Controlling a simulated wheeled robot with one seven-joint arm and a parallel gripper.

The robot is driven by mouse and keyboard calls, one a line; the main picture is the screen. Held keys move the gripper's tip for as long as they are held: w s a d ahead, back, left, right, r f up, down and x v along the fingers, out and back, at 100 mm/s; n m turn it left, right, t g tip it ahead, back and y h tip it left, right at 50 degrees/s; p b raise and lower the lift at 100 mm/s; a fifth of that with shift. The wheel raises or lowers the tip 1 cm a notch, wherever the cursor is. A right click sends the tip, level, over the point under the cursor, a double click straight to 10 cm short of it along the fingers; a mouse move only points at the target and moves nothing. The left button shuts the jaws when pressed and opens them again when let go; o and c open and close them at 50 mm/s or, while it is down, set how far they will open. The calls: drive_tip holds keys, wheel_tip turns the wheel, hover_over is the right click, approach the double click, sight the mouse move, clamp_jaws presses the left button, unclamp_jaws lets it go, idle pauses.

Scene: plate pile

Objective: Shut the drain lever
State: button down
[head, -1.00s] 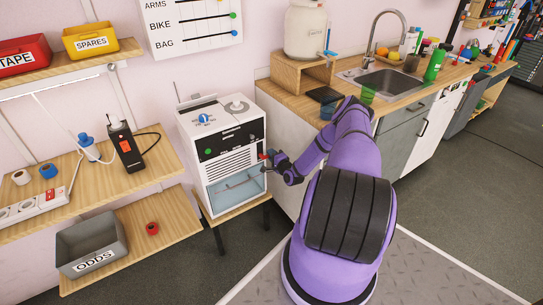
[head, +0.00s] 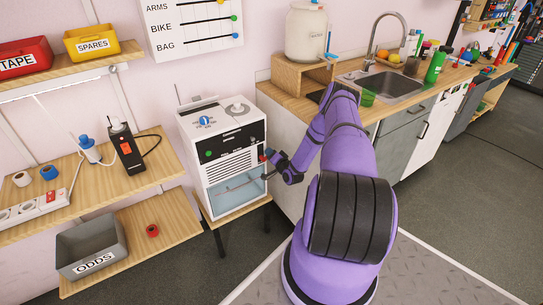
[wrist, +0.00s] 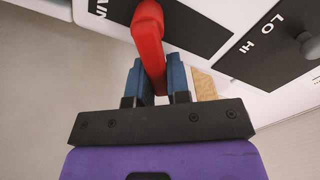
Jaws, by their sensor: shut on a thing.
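The drain lever (wrist: 149,35) is a red handle on the white machine (head: 239,168). In the wrist view it comes down from a dark panel with a partly visible label ending in "AIN". My gripper (wrist: 157,78) has its two blue fingers on either side of the lever's lower end and is shut on it. In the head view my gripper (head: 268,163) is at the machine's right side, where only a small bit of red shows and the fingers are hard to make out.
The machine stands on a small wooden stand beside the sink counter (head: 293,97). Shelves with a grey ODDS bin (head: 91,244) and a black handheld device (head: 124,147) are to the left. Knobs (wrist: 308,44) sit on the machine's panel. Floor is open below the stand.

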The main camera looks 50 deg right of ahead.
sight(260, 149)
drive_tip(key=n, duration=0.2)
drive_tip(key=a+r+n, duration=0.1)
drive_tip(key=n, duration=0.2)
drive_tip(key=shift+w+a+r+n, duration=0.2)
drive_tip(key=shift+a+n, duration=0.1)
drive_tip(key=shift+a, duration=0.1)
drive_tip(key=n, duration=0.1)
drive_tip(key=a+n, duration=0.1)
drive_tip(key=n, duration=0.1)
drive_tip(key=shift+w+r, duration=0.1)
drive_tip(key=shift+r, duration=0.05)
drive_tip(key=shift+a+n, duration=0.4)
drive_tip(key=shift+n, duration=0.7)
drive_tip(key=c, duration=1.1)
unclamp_jaws()
drive_tip(key=v, duration=1)
drive_tip(key=shift+s+a, duration=0.2)
drive_tip(key=shift+s, duration=0.1)
